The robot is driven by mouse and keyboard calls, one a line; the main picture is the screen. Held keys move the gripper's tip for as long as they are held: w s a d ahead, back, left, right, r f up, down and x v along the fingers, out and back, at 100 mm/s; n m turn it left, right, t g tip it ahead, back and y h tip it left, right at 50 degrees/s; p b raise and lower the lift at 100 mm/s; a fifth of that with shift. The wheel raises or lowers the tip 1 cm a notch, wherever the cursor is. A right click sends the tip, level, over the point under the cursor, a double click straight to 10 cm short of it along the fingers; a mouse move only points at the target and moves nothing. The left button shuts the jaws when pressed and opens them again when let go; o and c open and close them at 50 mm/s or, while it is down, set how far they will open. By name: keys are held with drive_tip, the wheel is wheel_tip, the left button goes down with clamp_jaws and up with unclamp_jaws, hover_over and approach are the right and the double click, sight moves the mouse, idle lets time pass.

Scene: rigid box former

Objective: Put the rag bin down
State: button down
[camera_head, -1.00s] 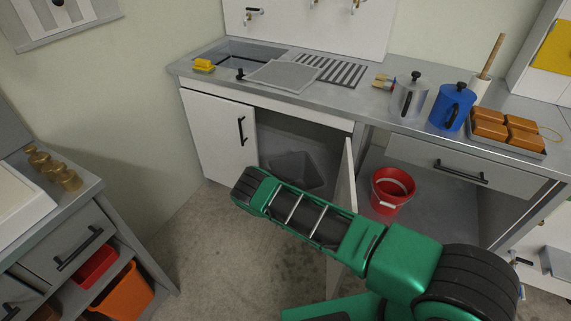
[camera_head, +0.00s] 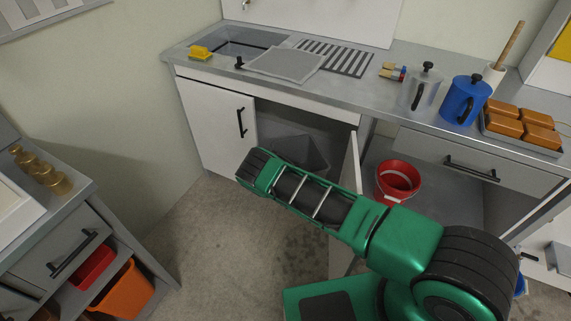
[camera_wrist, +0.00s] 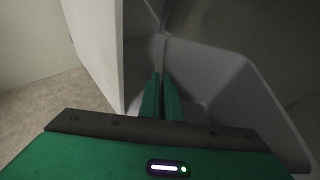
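The rag bin, a dark grey open-topped tub (camera_head: 302,150), is inside the open cabinet under the sink, partly hidden by my arm. In the wrist view the bin (camera_wrist: 235,85) fills the right side, and its inside shows. My gripper (camera_wrist: 162,95) has its two green fingers close together at the bin's near rim, with the thin wall appearing to lie between them. In the head view the fingertips are hidden behind my green arm. Whether the bin's base touches the cabinet floor cannot be seen.
The cabinet's left white door (camera_head: 222,125) is shut. An opened door (camera_head: 351,165) stands edge-on right of my forearm. A red bucket (camera_head: 397,182) stands in the bay to the right. A drawer unit with an orange bin (camera_head: 122,290) is at the lower left.

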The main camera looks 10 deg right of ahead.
drive_tip(key=shift+w+d+f, duration=1.2)
drive_tip(key=shift+w+f, duration=0.2)
drive_tip(key=shift+f, duration=0.35)
drive_tip(key=shift+w+d+f, duration=1.2)
drive_tip(key=shift+w+f, duration=0.2)
drive_tip(key=shift+f, duration=0.4)
drive_tip(key=shift+w+d+f, duration=1.2)
drive_tip(key=shift+w+f, duration=0.2)
drive_tip(key=shift+f, duration=0.35)
drive_tip(key=c, duration=2)
unclamp_jaws()
drive_tip(key=shift+s+f, duration=0.1)
drive_tip(key=shift+f, duration=0.05)
drive_tip(key=shift+v, duration=6.05)
drive_tip(key=shift+d, duration=0.1)
